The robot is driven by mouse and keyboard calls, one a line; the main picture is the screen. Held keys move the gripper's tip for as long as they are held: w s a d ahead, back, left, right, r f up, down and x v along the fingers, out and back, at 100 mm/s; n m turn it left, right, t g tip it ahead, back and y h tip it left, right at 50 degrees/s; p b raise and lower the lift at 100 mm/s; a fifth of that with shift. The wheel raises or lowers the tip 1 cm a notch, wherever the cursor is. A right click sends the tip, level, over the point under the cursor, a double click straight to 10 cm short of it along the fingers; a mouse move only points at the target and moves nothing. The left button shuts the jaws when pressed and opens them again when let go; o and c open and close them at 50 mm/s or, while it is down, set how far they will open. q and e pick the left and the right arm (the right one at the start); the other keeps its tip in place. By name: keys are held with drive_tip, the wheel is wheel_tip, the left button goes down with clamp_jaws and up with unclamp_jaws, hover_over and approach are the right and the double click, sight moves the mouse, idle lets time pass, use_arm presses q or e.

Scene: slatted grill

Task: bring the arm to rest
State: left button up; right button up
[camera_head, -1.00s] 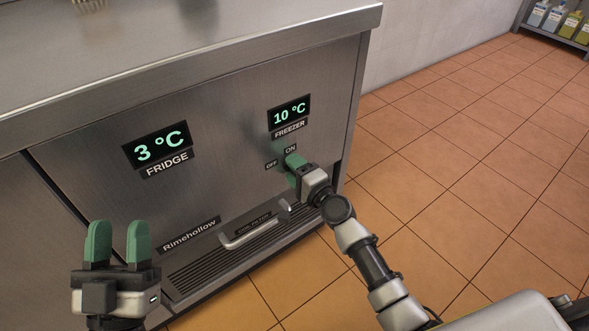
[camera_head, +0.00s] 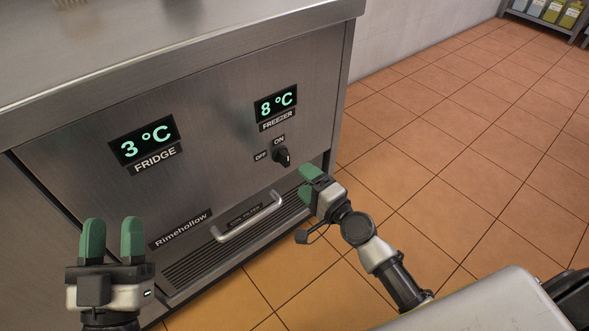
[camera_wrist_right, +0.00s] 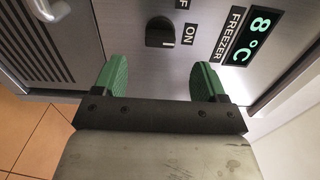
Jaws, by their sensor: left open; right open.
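My right gripper (camera_head: 307,184) is open and empty, in front of the steel unit's panel, below and right of the black freezer knob (camera_head: 282,156). In the right wrist view, its two green fingers (camera_wrist_right: 160,82) stand apart, with the knob (camera_wrist_right: 160,32) beyond them and not touched. The knob sits by the OFF and ON labels and its pointer seems turned toward ON. My left gripper (camera_head: 112,240) is open and empty at the lower left, fingers pointing up, in front of the panel.
The freezer display (camera_head: 276,103) reads 8 °C and the fridge display (camera_head: 143,139) reads 3 °C. A metal handle (camera_head: 247,219) juts out above slatted vents. The tiled floor (camera_head: 470,170) to the right is clear. A shelf with bottles (camera_head: 550,12) stands far back right.

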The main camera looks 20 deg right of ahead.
drive_tip(key=shift+v, duration=0.9)
